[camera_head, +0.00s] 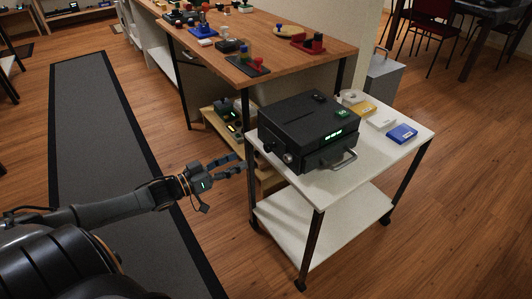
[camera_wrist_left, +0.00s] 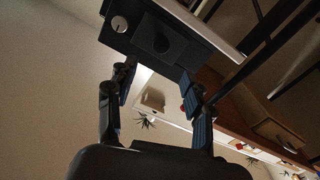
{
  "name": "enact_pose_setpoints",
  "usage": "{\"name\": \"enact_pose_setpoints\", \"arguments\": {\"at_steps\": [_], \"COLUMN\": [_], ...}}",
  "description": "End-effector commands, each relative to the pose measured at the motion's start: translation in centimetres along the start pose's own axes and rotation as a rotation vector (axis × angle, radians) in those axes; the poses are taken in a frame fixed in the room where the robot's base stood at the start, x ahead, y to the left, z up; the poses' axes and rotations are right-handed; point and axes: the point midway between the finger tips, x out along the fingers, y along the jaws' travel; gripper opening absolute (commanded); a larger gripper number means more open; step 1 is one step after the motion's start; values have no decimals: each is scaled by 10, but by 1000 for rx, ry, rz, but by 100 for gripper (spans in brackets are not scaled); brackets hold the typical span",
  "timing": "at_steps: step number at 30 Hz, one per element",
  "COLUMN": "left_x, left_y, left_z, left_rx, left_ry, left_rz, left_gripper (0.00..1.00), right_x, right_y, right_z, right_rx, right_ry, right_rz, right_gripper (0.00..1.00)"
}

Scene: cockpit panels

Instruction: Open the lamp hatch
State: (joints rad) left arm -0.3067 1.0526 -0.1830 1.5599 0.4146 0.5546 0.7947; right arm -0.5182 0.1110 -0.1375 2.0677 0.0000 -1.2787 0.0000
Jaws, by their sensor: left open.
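A black box-shaped device (camera_head: 300,112) stands on a white cart. Its front has a lit green display (camera_head: 334,137) and a lower section with a metal handle (camera_head: 344,160). Its left side carries a silver knob (camera_head: 288,158) and a dark round part. I cannot tell for certain which part is the lamp hatch. My left gripper (camera_head: 230,166) is open and empty, left of the device and apart from it. In the left wrist view, the device's side (camera_wrist_left: 150,28) with its knob (camera_wrist_left: 119,24) lies beyond the open fingers (camera_wrist_left: 160,95). My right gripper is out of view.
The white cart (camera_head: 275,185) also holds a tape roll (camera_head: 352,96), a yellow box (camera_head: 363,109), a white box (camera_head: 381,120) and a blue box (camera_head: 402,134). A wooden workbench (camera_head: 335,52) with several parts stands behind. A low wooden shelf (camera_head: 222,125) is beside the cart.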

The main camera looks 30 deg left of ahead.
Motion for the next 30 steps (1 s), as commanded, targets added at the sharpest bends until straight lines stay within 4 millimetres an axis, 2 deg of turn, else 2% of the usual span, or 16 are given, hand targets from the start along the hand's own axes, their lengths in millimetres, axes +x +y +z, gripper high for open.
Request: {"name": "enact_pose_setpoints", "arguments": {"at_steps": [1, 9, 16, 22, 30], "left_x": [10, 54, 85, 100, 104], "left_y": [-1, -1, -1, -1, -1], "left_z": [1, 1, 1, 1, 1], "left_rx": [2, 3, 2, 2, 2], "left_ry": [5, 4, 2, -1, -2], "left_rz": [1, 1, -1, -2, -2], "left_gripper": [52, 52, 52, 52, 52], "right_x": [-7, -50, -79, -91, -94], "right_y": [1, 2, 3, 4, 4], "right_z": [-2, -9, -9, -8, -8], "right_rx": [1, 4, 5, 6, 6], "right_ry": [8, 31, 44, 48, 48], "right_rz": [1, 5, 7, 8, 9], "right_gripper": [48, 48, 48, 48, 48]}}
